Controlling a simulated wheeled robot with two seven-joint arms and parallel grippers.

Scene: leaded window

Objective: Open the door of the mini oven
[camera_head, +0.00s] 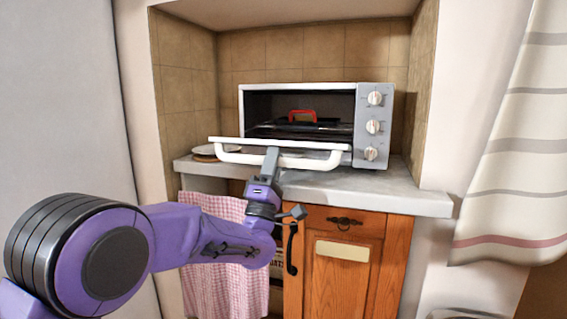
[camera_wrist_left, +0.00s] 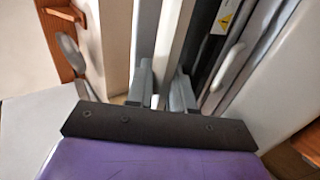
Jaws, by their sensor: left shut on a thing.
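The mini oven (camera_head: 372,145) stands on the stone counter in the tiled niche. Its door (camera_head: 225,140) is folded down at the front, and its dark inside shows, with a rack and a small red-edged object (camera_head: 303,116) in it. The white door handle (camera_head: 312,163) runs along the door's front. My left gripper (camera_head: 270,158) is at the handle's middle, shut on it. In the left wrist view, the two grey fingers (camera_wrist_left: 160,88) are on either side of a white bar, close to the door. My right gripper is not in view.
The counter (camera_head: 400,188) has a free strip at the right. Plates (camera_head: 205,153) lie left of the oven. Below are a wooden cabinet (camera_head: 345,270) and a pink checked cloth (camera_head: 215,245). A striped curtain (camera_head: 520,150) hangs at the right.

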